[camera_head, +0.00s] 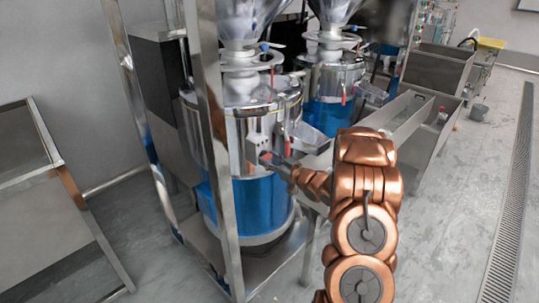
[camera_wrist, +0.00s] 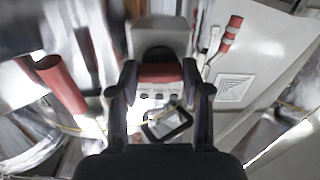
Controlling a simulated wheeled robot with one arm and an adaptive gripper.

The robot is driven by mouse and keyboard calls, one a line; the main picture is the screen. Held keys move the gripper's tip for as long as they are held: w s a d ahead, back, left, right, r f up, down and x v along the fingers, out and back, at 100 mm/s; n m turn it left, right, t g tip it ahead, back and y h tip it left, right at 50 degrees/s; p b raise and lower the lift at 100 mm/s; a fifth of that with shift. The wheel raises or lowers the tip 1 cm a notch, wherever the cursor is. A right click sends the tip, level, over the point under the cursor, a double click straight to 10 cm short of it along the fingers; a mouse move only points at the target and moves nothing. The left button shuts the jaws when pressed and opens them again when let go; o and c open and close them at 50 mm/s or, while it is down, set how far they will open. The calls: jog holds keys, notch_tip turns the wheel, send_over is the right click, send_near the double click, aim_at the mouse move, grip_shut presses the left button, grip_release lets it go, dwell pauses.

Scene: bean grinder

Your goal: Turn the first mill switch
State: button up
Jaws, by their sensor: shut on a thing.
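The first mill (camera_head: 262,205) is the nearest steel drum with a blue lower band, under a funnel-shaped hopper (camera_head: 243,18). A small light-grey switch box (camera_head: 257,143) is on its front. In the wrist view, the grey box (camera_wrist: 160,32) is straight ahead with a dark round part below it. A red switch handle (camera_wrist: 160,72) lies crosswise between my fingers. My gripper (camera_wrist: 160,84) is shut on this handle, with one finger on each side. In the head view, my gripper (camera_head: 277,163) reaches the box from the right, and its fingertips are small there.
A steel post (camera_head: 212,130) stands in front of the mill's left part. A second mill (camera_head: 330,85) stands behind to the right, near steel troughs (camera_head: 402,125). In the wrist view, a red handle (camera_wrist: 62,85) is left of my fingers. The floor at right is clear.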

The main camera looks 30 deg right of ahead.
jog(key=shift+m, duration=0.5)
jog(key=o, duration=1.2)
jog(key=shift+c, duration=0.2)
jog(key=shift+s, duration=0.1)
jog(key=v, duration=1.1)
jog(key=shift+s, duration=0.4)
jog(key=shift+w+d+p, duration=0.1)
jog(key=shift+d+p, duration=0.05)
jog(key=shift+p, duration=0.15)
